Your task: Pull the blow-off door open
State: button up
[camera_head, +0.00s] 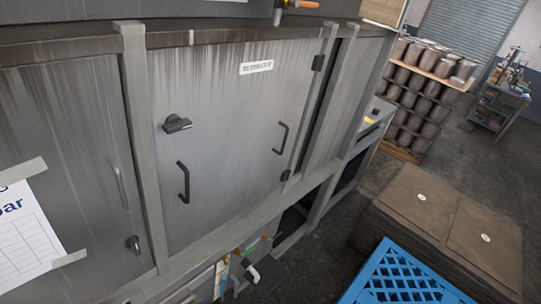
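The grey metal door (225,120) fills the middle of the view, streaked and stained, set in a steel frame. It looks closed. It carries a dark knob-like latch (176,124) at upper left, a black bar handle (183,181) below it, and a second black handle (281,138) at right. A white label (256,67) sits near its top, too small to read. Dark hinges show on its right edge. No lettering confirms that this is the blow-off door. My gripper is not in view.
Another grey panel (70,140) with a handle and taped paper (25,240) is at left. A blue lattice crate (405,280) and brown slab stack (440,215) stand at lower right. Stacked pots (420,95) and a cart (497,107) are behind. Floor (325,255) shows between.

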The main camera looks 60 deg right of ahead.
aim_at(245, 103)
jog(key=z, duration=1.05)
jog(key=k, duration=0.4)
jog(key=z, duration=0.35)
jog(key=i, duration=0.45)
jog(key=u, duration=0.6)
